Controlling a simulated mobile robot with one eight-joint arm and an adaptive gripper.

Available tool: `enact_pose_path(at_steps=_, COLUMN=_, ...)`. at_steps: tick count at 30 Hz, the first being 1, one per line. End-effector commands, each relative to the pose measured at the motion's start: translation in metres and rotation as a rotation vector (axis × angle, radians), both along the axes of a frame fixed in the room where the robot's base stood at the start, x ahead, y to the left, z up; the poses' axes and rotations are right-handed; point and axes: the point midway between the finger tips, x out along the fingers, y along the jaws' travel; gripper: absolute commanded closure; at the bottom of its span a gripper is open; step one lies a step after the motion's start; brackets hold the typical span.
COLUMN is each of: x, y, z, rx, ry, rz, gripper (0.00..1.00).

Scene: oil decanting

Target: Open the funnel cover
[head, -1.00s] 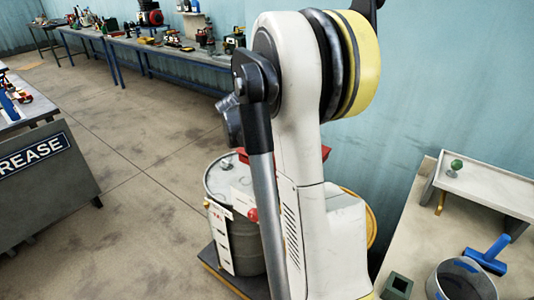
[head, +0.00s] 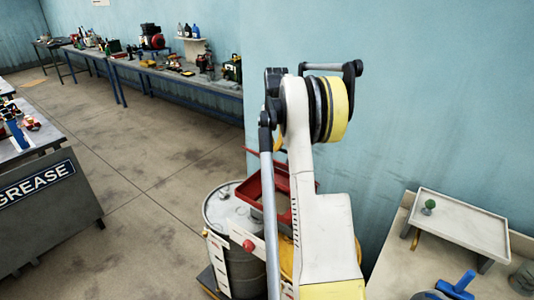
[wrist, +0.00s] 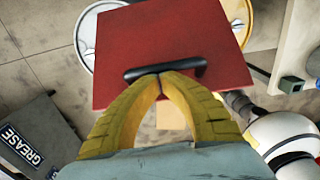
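The red funnel cover (wrist: 170,40) fills the upper middle of the wrist view, a square plate with a black bar handle (wrist: 190,67). My gripper (wrist: 160,78) has its yellow fingers brought together at the middle of this handle. The fingertips are partly hidden at the bar. In the head view the red funnel (head: 252,190) shows above the drums, with red sides and a darker red area between them. My arm hides part of it, so how far the cover is tilted is hard to tell. A bit of my gripper (head: 279,143) shows above the red parts.
A grey drum (head: 238,262) stands under and left of the funnel; a yellow drum (wrist: 236,18) shows beside it. A bench with a small raised shelf (head: 460,222) and blue-handled tool (head: 457,285) is at right. A GREASE cabinet (head: 45,200) is left, with open floor between.

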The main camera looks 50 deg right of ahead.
Motion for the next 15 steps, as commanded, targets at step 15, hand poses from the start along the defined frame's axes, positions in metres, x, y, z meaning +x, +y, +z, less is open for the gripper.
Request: enact_pose_path(at_steps=15, x=0.007, y=-0.079, z=0.034, rx=-0.003, ry=0.000, rz=-0.001, gripper=1.00)
